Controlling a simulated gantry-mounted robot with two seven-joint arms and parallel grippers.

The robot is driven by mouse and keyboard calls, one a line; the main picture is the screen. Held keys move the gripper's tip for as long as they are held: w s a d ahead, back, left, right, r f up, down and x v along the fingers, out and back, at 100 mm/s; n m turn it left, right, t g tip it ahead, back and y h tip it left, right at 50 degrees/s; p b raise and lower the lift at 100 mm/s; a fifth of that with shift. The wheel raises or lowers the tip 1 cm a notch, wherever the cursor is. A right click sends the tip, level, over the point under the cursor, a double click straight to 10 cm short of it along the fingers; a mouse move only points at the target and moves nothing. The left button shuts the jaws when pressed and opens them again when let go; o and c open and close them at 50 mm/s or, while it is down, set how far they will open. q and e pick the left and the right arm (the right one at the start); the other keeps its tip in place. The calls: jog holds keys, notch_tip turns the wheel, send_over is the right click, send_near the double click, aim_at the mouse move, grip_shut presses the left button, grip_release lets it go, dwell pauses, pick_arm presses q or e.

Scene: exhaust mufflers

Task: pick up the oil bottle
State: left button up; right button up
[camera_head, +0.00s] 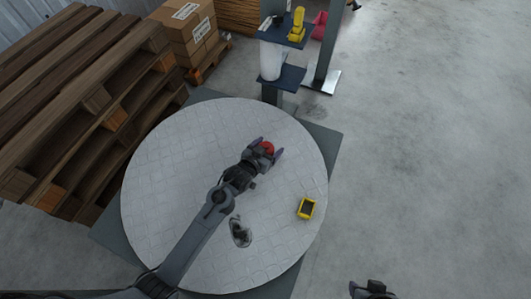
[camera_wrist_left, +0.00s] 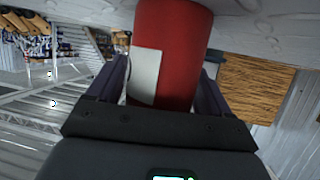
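The oil bottle is a red cylinder with a pale label; in the left wrist view the bottle (camera_wrist_left: 183,60) fills the space between the fingers. In the head view only a little of the red bottle (camera_head: 267,147) shows, on or just above the round plate. My left gripper (camera_head: 266,149) is around it, one finger on each side; it also shows in the left wrist view (camera_wrist_left: 165,88). I cannot tell whether the fingers press on it. Part of my right gripper (camera_head: 372,289) shows at the bottom edge, away from the bottle; its fingers are unclear.
The round pale plate (camera_head: 170,190) carries a small yellow-and-black box (camera_head: 306,208) and a dark metallic item (camera_head: 240,232). Wooden pallets (camera_head: 85,100) and cardboard boxes (camera_head: 187,28) stand at the left and back. A stand (camera_head: 282,77) holds a white cylinder (camera_head: 270,60) and a yellow tool (camera_head: 297,24). Floor at right is clear.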

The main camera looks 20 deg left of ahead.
pick_arm(q)
jog(key=c, duration=0.9)
jog(key=shift+o, duration=0.2)
jog(key=shift+r, duration=0.1)
